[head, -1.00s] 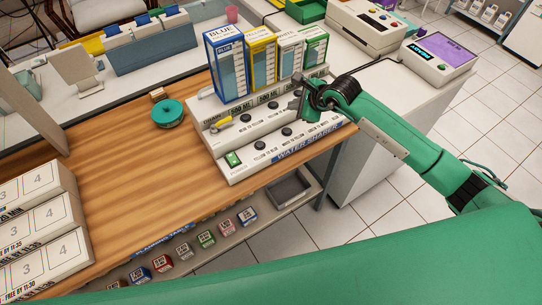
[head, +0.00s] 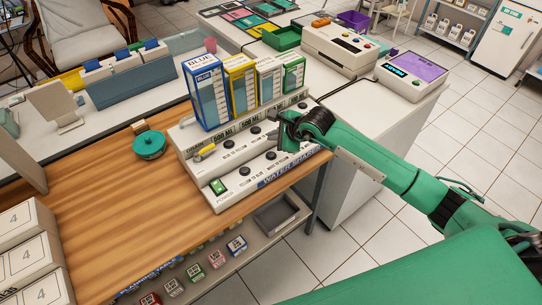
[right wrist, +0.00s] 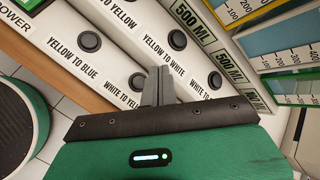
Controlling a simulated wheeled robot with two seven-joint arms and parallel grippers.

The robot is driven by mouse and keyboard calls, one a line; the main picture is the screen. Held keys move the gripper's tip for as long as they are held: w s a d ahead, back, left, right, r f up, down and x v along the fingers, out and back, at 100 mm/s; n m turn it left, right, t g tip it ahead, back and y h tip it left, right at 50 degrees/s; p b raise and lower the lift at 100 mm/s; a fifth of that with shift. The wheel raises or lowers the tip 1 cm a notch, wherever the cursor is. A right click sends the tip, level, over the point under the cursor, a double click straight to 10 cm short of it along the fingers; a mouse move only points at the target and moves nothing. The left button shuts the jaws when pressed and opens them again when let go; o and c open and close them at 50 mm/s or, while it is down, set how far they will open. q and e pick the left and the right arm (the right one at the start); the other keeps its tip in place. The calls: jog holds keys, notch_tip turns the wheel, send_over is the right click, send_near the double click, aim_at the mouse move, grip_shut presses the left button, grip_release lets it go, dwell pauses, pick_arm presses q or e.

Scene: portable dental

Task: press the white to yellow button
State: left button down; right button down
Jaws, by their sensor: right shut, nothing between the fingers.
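The water shaker (head: 215,165), a white stepped panel with black buttons, sits on the wooden table. The white to yellow button (head: 270,155), second in the front row, also shows in the right wrist view (right wrist: 138,81) above its partly hidden label. My right gripper (head: 284,149) is shut and empty, just right of that button and over the panel. In the right wrist view its closed fingers (right wrist: 158,84) show just right of the button; I cannot tell whether they touch the panel. My left gripper is not in view.
Blue, yellow, white and green boxes, the blue box (head: 206,93) among them, stand behind the buttons. A green power switch (head: 217,186) is at the panel's left front. A teal round container (head: 149,146) stands left. White boxes (head: 28,235) fill the near left.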

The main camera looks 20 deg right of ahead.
jog(key=b, duration=0.2)
send_over(271, 155)
jog(key=f, duration=0.4)
jog(key=shift+s+d+f, duration=0.25)
jog(key=shift+s+d, duration=0.15)
jog(key=shift+f+b, duration=0.5)
jog(key=shift+b, duration=0.05)
dwell(0.9)
jog(key=shift+f+b, duration=0.4)
jog(key=shift+b, duration=0.15)
jog(key=shift+f+b, duration=0.45)
jog(key=shift+b, duration=0.1)
dwell(0.4)
jog(key=shift+r, duration=0.15)
jog(key=shift+r+p, duration=0.3)
jog(key=shift+r, duration=0.4)
jog(key=shift+r, duration=0.1)
